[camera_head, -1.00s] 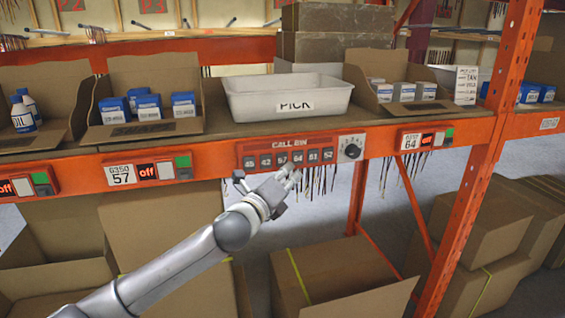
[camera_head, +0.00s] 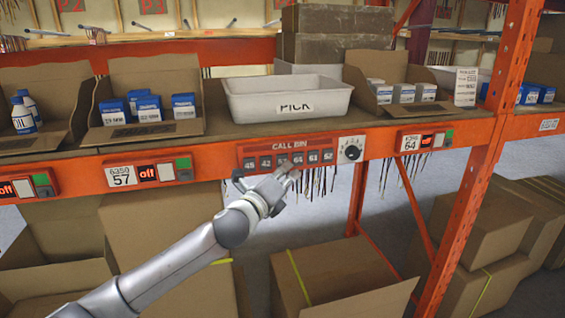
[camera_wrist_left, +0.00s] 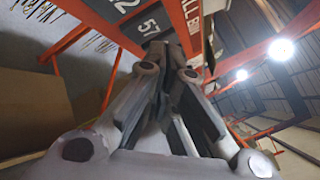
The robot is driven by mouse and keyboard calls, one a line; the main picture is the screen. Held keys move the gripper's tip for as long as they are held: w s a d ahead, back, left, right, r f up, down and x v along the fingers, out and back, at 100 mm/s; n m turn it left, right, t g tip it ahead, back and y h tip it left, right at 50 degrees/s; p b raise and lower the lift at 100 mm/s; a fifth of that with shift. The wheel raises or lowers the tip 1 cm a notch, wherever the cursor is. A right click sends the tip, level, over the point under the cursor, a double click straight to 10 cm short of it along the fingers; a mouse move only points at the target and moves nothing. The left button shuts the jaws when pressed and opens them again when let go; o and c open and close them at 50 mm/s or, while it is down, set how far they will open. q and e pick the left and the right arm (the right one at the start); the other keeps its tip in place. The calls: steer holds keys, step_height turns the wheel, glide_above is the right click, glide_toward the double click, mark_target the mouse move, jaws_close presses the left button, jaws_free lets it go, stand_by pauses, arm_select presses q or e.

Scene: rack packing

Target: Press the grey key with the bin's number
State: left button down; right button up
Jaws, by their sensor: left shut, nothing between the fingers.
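The red CALL BIN panel (camera_head: 290,144) is on the orange shelf beam, with a row of grey number keys and a dial (camera_head: 351,149) at its right end. Keys 45 (camera_head: 249,163), 64 (camera_head: 297,158) and 52 (camera_head: 327,155) show; key 57 is partly hidden by my fingers in the head view. My left gripper (camera_head: 287,171) is shut and empty, its tips at the panel's lower edge. In the left wrist view the fingertips (camera_wrist_left: 165,48) point close to key 57 (camera_wrist_left: 150,26); contact cannot be told. My right gripper is out of view.
A white PICK tray (camera_head: 290,102) stands above the panel. Bin labels 57 (camera_head: 121,177) and 64 (camera_head: 410,142) sit on the beam beside lit displays. Open cartons hold blue boxes (camera_head: 149,108) and bottles (camera_head: 24,115). Brown cardboard boxes (camera_head: 340,275) stand below; cables hang under the panel.

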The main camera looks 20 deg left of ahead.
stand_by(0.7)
arm_select(q)
steer(key=shift+w+a+r, duration=0.1)
steer(key=shift+w+a, duration=0.1)
steer(key=shift+w, duration=0.15)
steer(key=shift+w+a+p, duration=0.3)
steer(key=shift+w+p, duration=0.05)
steer(key=shift+p, duration=0.05)
stand_by(0.6)
steer(key=shift+s, duration=0.1)
steer(key=shift+s+d, duration=0.45)
steer(key=shift+s, duration=0.2)
steer(key=shift+d, duration=0.1)
